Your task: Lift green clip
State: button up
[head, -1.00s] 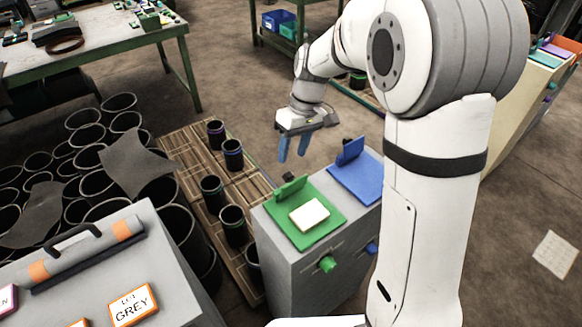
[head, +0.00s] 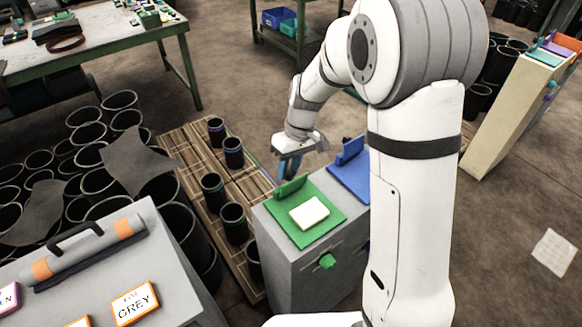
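The green clip (head: 291,188) stands upright at the back edge of a green plate (head: 326,228) on top of a grey cabinet. A white block (head: 309,213) lies on the plate in front of the clip. My gripper (head: 287,168) points down with blue fingers, just above and behind the clip in the picture. The fingers look close to the clip, but I cannot tell whether they touch it. They overlap in this view, so their gap is unclear.
A blue plate with a blue upright piece (head: 350,151) sits beside the green one. A green knob (head: 327,261) sticks out of the cabinet front (head: 290,262). Several black sleeves stand on a wooden pallet (head: 203,160) to the left. A grey case top (head: 180,265) is at front left.

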jog(key=c, duration=0.5)
jog(key=shift+w+a+r+p, duration=0.1)
jog(key=shift+r+p, duration=0.05)
jog(key=shift+p, duration=0.4)
jog(key=shift+w+a+g+h+p, duration=0.25)
jog(key=shift+g+h+p, duration=0.25)
jog(key=shift+g+p, duration=0.35)
jog(key=shift+w+a+f+m+g+h+p, duration=0.3)
jog(key=shift+w+f+g+h+p, duration=0.35)
jog(key=shift+g+p, duration=0.4)
jog(key=o, duration=1)
jog(key=shift+c, duration=0.2)
